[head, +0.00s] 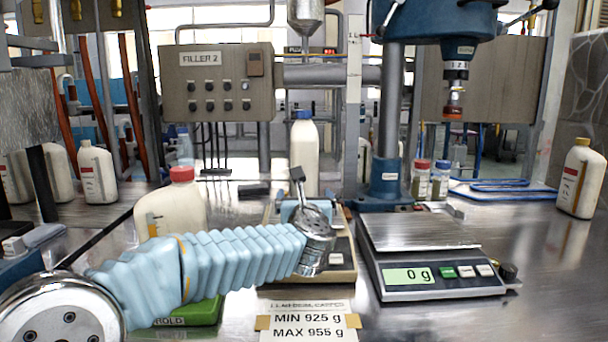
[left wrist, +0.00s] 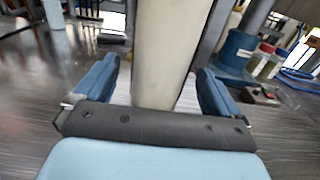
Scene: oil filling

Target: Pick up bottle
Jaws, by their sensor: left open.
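In the left wrist view the white bottle (left wrist: 165,45) rises between the two blue fingers of my open left gripper (left wrist: 155,85), with a gap visible on each side. Its top and base are out of that view or hidden. My right gripper is in neither view.
A white bottle with a red cap (head: 181,205) stands left, partly behind my arm. A scale (head: 420,268) reading 0 g stands right, beside the blue press (head: 388,185). Two small jars (head: 430,180) stand behind it. A yellow-capped bottle (head: 580,180) stands far right.

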